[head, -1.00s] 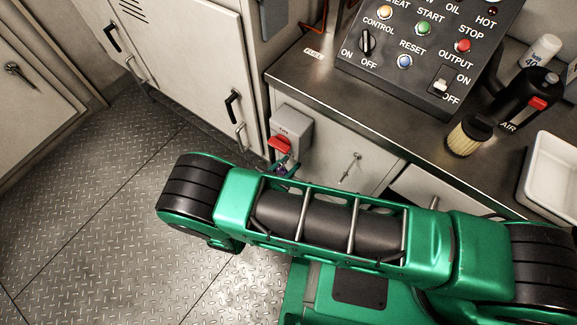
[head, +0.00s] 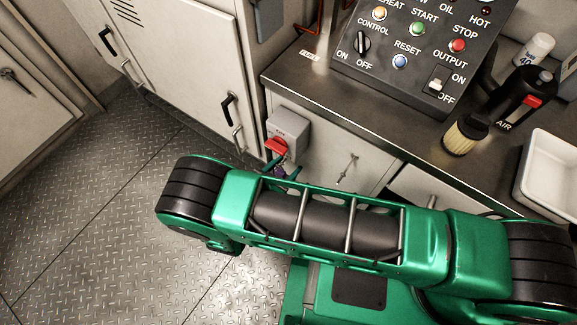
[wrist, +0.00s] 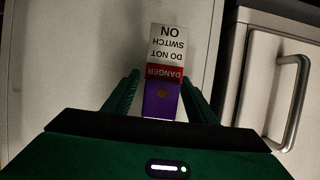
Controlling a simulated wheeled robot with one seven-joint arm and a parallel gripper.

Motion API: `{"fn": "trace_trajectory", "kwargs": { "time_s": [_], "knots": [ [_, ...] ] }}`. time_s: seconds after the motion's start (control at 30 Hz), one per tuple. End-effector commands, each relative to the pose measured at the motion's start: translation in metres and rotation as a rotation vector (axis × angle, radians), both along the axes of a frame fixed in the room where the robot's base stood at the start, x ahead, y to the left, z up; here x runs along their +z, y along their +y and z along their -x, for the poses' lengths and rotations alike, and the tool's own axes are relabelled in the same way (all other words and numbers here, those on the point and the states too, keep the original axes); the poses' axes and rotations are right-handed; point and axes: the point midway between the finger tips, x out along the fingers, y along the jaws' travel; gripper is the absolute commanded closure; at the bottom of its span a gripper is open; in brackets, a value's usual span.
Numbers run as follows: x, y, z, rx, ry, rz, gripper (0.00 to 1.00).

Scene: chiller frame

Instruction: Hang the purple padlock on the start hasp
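The purple padlock (wrist: 162,100) hangs below the grey switch box, with a white and red tag (wrist: 167,50) reading "DANGER DO NOT SWITCH ON" upside down in the wrist view. My gripper (wrist: 161,76) is open, a finger on each side of the padlock, with a narrow gap at its left. In the head view my gripper (head: 284,167) is just under the red handle (head: 276,146) of the grey switch box (head: 289,125), and a small bit of purple shows between the fingers. The shackle and hasp are hidden, so I cannot tell how they engage.
A locker door with a metal pull handle (wrist: 292,100) is close to the right of my gripper in the wrist view. The steel counter (head: 330,85) with the control panel (head: 415,50) juts out above. A latch (head: 347,167) sits on the cabinet front. Floor at left is clear.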

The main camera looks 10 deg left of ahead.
Motion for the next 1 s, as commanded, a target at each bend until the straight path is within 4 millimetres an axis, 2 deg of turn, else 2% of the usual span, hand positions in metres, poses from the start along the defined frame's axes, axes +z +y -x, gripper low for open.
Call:
{"fn": "trace_trajectory", "kwargs": {
  "time_s": [0.23, 0.37, 0.8, 1.0],
  "knots": [
    [0.0, 0.001, 0.001, 0.0, 0.001, 0.0, 0.49],
    [0.004, 0.005, 0.01, 0.003, 0.001, -0.002, 0.49],
    [0.032, 0.031, 0.076, 0.002, 0.002, -0.001, 0.49],
    [0.04, 0.038, 0.091, 0.0, 0.001, -0.001, 0.49]
  ]
}}
